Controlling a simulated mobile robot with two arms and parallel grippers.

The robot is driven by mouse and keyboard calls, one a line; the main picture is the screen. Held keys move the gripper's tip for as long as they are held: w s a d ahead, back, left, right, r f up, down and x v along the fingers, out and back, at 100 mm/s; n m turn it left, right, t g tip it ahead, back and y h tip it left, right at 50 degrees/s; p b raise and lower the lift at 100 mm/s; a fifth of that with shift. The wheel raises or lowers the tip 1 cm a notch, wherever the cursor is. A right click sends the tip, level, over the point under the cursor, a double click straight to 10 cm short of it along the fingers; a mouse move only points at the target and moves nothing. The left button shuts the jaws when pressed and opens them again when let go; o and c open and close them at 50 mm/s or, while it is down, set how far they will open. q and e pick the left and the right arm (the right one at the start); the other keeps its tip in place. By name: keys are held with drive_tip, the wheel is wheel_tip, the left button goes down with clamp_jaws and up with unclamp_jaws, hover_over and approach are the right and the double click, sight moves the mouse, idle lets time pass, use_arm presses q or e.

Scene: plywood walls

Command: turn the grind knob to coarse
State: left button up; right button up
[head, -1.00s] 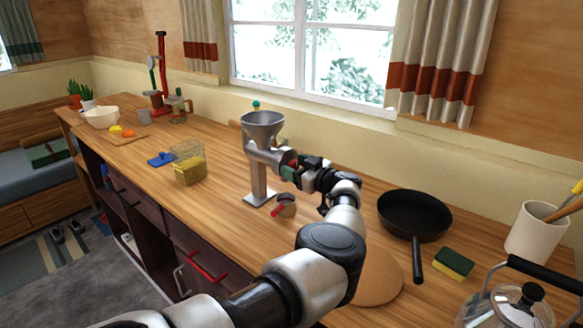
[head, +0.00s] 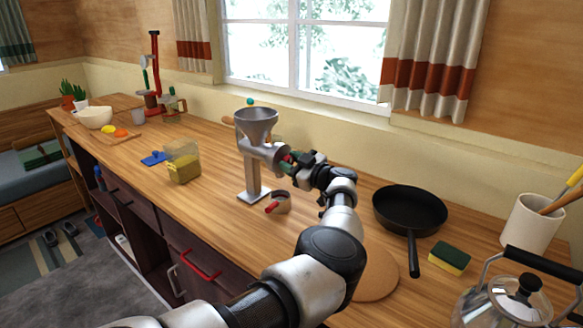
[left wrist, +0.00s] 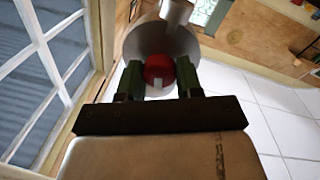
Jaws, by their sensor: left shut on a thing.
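The grey metal grinder (head: 258,150) stands on the counter, with a hopper on top and a barrel pointing right. My left gripper (head: 288,162) is at the end of the barrel. In the left wrist view the red grind knob (left wrist: 159,70), with a pale mark on its lower side, sits in front of the round barrel end (left wrist: 160,40). The fingers of my left gripper (left wrist: 159,84) are on both sides of the knob and shut on it. In the head view the gripper mostly hides the knob. My right gripper is not in view.
A small cup with a red handle (head: 279,203) stands below the barrel. A black pan (head: 410,210), a sponge (head: 449,257) and a kettle (head: 515,305) are to the right. A clear container with yellow contents (head: 184,165) is to the left.

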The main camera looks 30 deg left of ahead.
use_arm(q)
drive_tip(key=n+b, duration=0.6)
drive_tip(key=n, duration=0.1)
drive_tip(key=n+g+y+b, duration=0.1)
drive_tip(key=n+b, duration=0.5)
drive_tip(key=n, duration=0.1)
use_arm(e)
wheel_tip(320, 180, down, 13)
use_arm(q)
drive_tip(key=shift+n+b, duration=0.85)
drive_tip(key=shift+n, duration=0.15)
drive_tip(key=shift+r+n, duration=0.15)
drive_tip(key=shift+n, duration=0.25)
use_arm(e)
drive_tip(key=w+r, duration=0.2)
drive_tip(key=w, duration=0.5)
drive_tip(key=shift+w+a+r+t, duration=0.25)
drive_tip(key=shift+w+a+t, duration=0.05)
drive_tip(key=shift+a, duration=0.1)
use_arm(q)
drive_tip(key=shift+a, duration=0.1)
drive_tip(key=o, duration=0.9)
drive_tip(key=shift+f, duration=0.2)
